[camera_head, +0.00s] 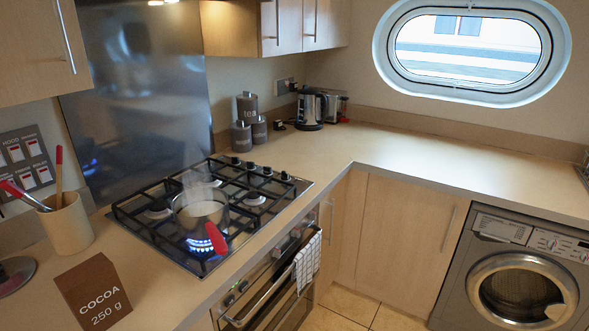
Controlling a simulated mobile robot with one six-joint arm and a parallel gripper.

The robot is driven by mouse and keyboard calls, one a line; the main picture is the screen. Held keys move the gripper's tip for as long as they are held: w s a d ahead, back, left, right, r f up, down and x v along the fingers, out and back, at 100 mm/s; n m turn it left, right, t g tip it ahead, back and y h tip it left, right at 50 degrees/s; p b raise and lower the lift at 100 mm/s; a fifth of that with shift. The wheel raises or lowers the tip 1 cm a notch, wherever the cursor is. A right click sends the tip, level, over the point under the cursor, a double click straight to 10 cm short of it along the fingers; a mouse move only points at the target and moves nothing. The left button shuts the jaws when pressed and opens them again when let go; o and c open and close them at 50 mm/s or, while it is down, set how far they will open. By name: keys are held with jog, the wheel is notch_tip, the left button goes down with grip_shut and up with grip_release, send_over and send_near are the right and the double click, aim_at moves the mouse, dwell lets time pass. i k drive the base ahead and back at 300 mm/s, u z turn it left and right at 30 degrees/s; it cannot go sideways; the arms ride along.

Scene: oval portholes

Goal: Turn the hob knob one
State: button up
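The black gas hob (160,262) is set in the worktop at left of centre. A row of several small black hob knobs (251,166) runs along its far right edge. I cannot tell which one is knob one, nor read their settings. A blue flame (205,246) burns under a glass saucepan (185,214) on the near burner. The pan's red handle (216,239) points toward the front of the hob. The pan holds something pale, and faint steam shows above it. My gripper is not in view.
A cocoa packet (93,292) and a utensil pot (67,226) stand left of the hob. Canisters (241,136) and a kettle (311,109) stand beyond the knobs. The oven (268,290) with a towel (308,262) is below. The right worktop (440,160) is clear.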

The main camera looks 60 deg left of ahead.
aim_at(285, 175)
jog(key=i, duration=2.25)
jog(key=z, duration=0.15)
jog(key=k, duration=0.2)
jog(key=u, duration=3.3)
